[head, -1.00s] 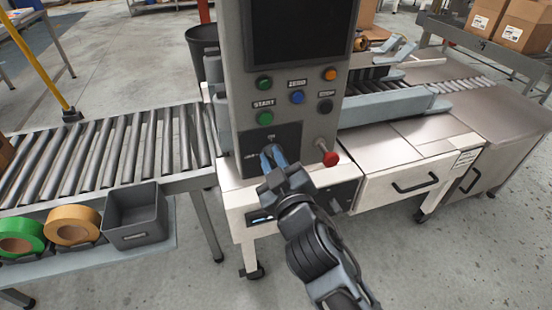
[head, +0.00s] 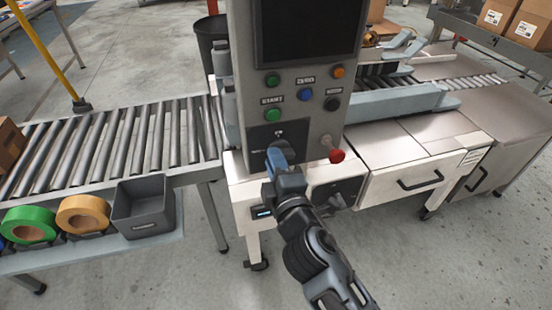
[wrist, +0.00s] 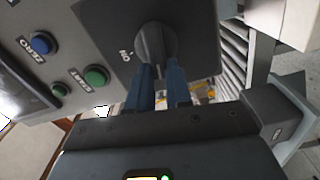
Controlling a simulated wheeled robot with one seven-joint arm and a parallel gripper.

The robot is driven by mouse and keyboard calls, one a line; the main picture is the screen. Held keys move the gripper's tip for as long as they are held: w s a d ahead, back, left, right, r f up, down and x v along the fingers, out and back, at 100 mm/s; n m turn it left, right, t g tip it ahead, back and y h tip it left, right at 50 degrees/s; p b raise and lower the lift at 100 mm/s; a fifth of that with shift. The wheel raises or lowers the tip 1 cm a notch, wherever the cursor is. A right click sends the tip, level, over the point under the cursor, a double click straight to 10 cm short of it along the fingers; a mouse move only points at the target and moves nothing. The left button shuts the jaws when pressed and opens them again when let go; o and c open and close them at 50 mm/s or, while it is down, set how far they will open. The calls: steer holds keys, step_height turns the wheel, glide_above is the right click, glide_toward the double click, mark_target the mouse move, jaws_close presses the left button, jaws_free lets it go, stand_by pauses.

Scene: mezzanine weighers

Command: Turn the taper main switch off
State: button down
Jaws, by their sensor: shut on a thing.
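The taper main switch is a dark round knob (wrist: 155,40) on a dark plate, with an "ON" mark beside it in the wrist view. My gripper (wrist: 161,72) is shut on this knob, one blue finger on each side. In the head view my gripper (head: 279,154) reaches the dark switch plate (head: 257,142) low on the grey control column (head: 232,100). There the fingers and wrist hide the knob. The exact angle of its pointer is hard to read.
Green start button (head: 271,116), blue zero button (head: 305,95) and a black button (head: 332,104) sit above the switch. A red mushroom knob (head: 336,155) sticks out close to the right of my gripper. A roller conveyor (head: 130,140) lies left.

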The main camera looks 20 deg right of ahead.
steer(key=shift+f+n, duration=0.15)
steer(key=shift+n, duration=0.65)
steer(key=c, duration=1)
jaws_free()
steer(key=shift+c, duration=0.2)
steer(key=s+b, duration=0.1)
steer(key=s, duration=0.6)
steer(key=shift+s, duration=0.4)
